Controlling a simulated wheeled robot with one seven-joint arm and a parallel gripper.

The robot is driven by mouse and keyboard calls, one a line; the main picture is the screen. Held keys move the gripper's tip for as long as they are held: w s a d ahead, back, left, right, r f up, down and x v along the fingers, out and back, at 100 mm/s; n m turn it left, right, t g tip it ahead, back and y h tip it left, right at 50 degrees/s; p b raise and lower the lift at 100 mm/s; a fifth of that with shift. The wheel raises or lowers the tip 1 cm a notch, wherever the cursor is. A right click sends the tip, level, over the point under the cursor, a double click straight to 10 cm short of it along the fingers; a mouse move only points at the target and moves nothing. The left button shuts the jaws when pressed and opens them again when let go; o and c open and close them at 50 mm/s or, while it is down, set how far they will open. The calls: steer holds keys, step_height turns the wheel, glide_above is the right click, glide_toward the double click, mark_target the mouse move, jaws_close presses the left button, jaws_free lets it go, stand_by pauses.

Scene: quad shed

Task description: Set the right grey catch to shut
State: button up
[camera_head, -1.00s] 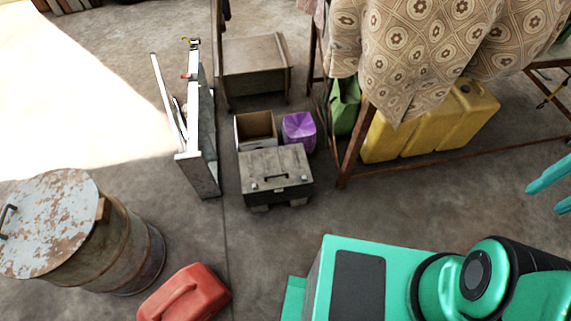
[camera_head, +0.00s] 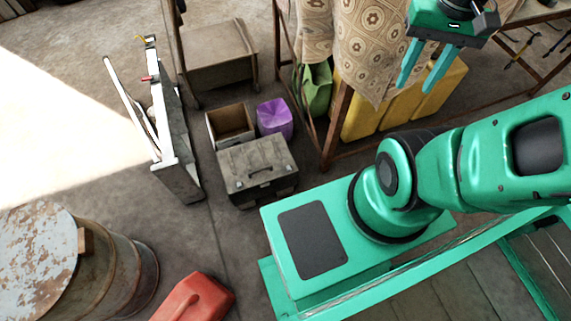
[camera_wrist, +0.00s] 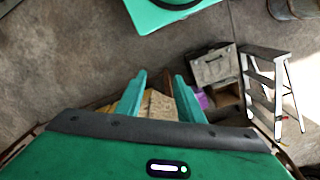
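A worn grey case (camera_head: 257,168) with a dark handle on its lid stands on the floor left of the middle in the head view. Its catches are on the front side, too small to tell which way they are set. The case also shows in the wrist view (camera_wrist: 212,68), right of my fingers. My gripper (camera_head: 416,86) is raised at the upper right, in front of the patterned cloth and well apart from the case. Its two fingers are spread and empty, as the wrist view (camera_wrist: 160,82) also shows.
An open cardboard box (camera_head: 231,124) and a purple container (camera_head: 274,118) stand behind the case. A stepladder (camera_head: 172,130) stands to its left. A rusty drum (camera_head: 40,255) and a red can (camera_head: 194,298) are at lower left. The cloth-covered table (camera_head: 340,40) is behind.

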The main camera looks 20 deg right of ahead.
steer(key=w+a+f+n+t, duration=0.1)
steer(key=w+a+n, duration=0.15)
steer(key=w, duration=0.45)
steer(key=w+a+f+n+t, duration=0.1)
steer(key=w+a+f, duration=0.15)
steer(key=w, duration=0.45)
steer(key=w+a+f+n, duration=0.1)
steer(key=w+a+f, duration=0.2)
steer(key=w+f, duration=0.35)
steer(key=w+a+f+n, duration=0.1)
steer(key=w+a+f, duration=0.1)
steer(key=w+f, duration=0.45)
steer(key=g, duration=0.2)
glide_above(289, 167)
step_height(289, 167, down, 40)
steer(key=r, duration=0.1)
steer(key=shift+n, duration=0.45)
step_height(289, 167, down, 11)
steer(key=shift+a+r, duration=0.1)
